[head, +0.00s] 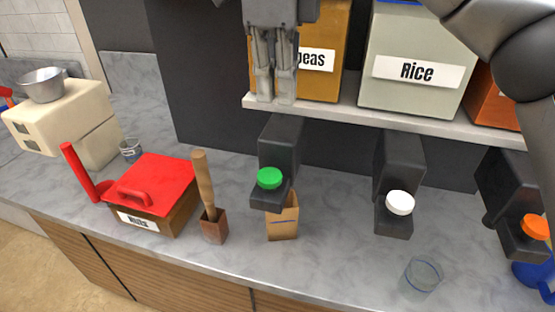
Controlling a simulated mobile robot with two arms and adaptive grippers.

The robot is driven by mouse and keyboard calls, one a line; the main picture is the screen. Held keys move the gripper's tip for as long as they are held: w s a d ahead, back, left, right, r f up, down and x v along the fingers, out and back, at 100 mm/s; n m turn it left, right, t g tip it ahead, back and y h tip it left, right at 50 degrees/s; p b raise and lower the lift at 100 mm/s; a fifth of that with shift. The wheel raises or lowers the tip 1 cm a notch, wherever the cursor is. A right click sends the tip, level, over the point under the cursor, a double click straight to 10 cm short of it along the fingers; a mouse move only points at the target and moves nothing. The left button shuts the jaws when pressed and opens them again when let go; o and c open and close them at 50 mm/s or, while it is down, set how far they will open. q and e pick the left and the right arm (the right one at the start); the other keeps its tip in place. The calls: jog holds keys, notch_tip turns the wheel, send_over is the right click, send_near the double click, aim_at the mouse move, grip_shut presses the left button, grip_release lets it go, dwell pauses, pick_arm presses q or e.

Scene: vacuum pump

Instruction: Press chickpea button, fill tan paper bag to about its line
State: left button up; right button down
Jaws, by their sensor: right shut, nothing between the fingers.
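The tan paper bag (283,222) stands upright on the counter under a dark dispenser spout, with a dark line across its front. The spout and button partly cover its top, so I cannot see its contents. A green button (270,178) sits on that dispenser. The bin above it (321,84) is orange-brown, with a label ending in "eas", its start hidden by my gripper. My right gripper (275,98) is shut and empty, pointing down in front of this bin, above the green button and apart from it. My left gripper is not in view.
A Rice bin (415,95) stands on the shelf (352,117). White (400,203) and orange (535,227) buttons sit on dispensers to the right. My arm crosses the upper right.

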jog(key=p, duration=0.1)
send_over(277, 176)
notch_tip(277, 176, down, 7)
jog(key=shift+r, duration=0.1)
notch_tip(277, 176, down, 6)
jog(key=shift+r+p, duration=0.1)
jog(key=shift+p, duration=1)
jog(key=shift+f, duration=0.65)
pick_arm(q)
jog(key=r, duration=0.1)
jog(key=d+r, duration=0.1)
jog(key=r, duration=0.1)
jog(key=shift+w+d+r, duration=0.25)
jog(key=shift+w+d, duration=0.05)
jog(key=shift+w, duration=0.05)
pick_arm(e)
jog(key=shift+f, duration=0.15)
